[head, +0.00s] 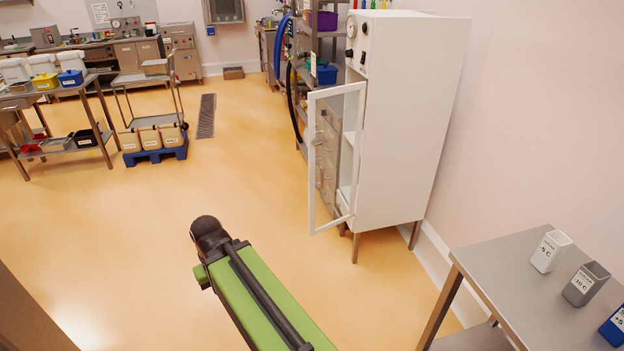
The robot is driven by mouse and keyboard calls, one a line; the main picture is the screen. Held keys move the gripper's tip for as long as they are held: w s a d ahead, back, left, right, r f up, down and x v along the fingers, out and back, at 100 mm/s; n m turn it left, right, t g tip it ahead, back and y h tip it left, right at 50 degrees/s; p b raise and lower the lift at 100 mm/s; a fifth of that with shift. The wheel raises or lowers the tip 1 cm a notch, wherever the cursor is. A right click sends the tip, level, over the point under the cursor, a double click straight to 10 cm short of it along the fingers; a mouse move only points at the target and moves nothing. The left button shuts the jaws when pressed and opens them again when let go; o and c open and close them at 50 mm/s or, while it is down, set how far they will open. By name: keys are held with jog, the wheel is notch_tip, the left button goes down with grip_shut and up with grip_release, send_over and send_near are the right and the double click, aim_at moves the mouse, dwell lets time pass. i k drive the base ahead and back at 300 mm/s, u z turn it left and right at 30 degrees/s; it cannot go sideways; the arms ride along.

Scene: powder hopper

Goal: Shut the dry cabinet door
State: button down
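The dry cabinet (412,115) is a tall white cabinet on metal legs, standing against the right wall. Its door (316,165), a white frame with a clear pane, stands open and swung out to the left from the cabinet front. A white shelf or inner wall shows through the opening. A green and black arm link of mine (265,300) reaches up from the bottom of the head view, on the floor side in front of the cabinet. My gripper's fingers cannot be made out, and nothing of mine touches the door.
A steel table (530,290) with white, grey and blue containers stands at the lower right. A trolley (145,85), a blue pallet with jugs (155,148) and a steel bench (60,100) are at the left. The yellow floor before the door is clear.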

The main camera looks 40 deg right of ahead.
aim_at(361, 87)
jog(key=z, duration=0.1)
jog(key=i, duration=0.9)
jog(key=u, duration=0.05)
